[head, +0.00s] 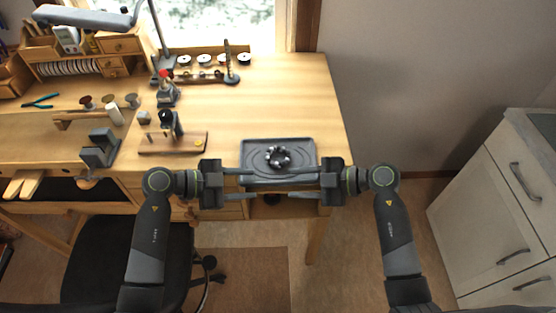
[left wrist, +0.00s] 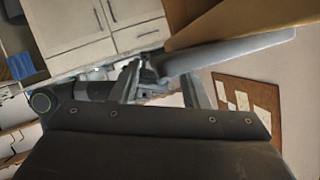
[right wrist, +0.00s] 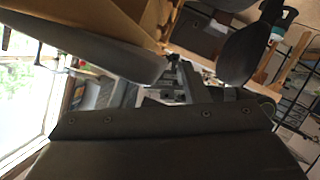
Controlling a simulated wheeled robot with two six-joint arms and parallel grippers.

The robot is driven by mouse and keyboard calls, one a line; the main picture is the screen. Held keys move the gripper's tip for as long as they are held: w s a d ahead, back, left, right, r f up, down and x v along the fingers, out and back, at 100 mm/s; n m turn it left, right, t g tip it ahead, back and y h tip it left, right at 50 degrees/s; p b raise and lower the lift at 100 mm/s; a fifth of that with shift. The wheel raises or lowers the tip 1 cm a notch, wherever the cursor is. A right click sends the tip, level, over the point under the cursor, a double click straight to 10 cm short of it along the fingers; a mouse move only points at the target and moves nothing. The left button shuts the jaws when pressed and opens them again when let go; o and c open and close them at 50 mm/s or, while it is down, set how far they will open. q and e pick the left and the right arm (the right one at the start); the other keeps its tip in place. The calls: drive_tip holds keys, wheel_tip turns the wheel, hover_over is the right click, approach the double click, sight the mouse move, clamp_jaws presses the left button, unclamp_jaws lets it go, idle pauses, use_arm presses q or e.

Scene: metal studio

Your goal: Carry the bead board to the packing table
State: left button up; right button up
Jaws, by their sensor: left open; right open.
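The bead board (head: 300,146) is a grey tray with curved grooves. It lies on the wooden workbench near its right front edge, with a dark ring of beads (head: 278,158) on it. My left gripper (head: 240,182) is open at the board's left front, and my right gripper (head: 302,182) is open at its right front. In the head view the fingers overlap the board's front edge; I cannot tell whether they touch it. The board's grey edge also shows beside the fingers in the left wrist view (left wrist: 230,52) and the right wrist view (right wrist: 110,55). I see no packing table that I can identify.
The workbench (head: 290,90) is clear behind the board. A wooden stand with a small tool (head: 172,142), a vise (head: 100,148) and a lamp (head: 85,17) are to the left. A black chair (head: 125,255) stands at lower left. Pale drawers (head: 500,190) are at right.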

use_arm(q)
drive_tip(key=shift+d, duration=0.1)
clamp_jaws()
use_arm(e)
clamp_jaws()
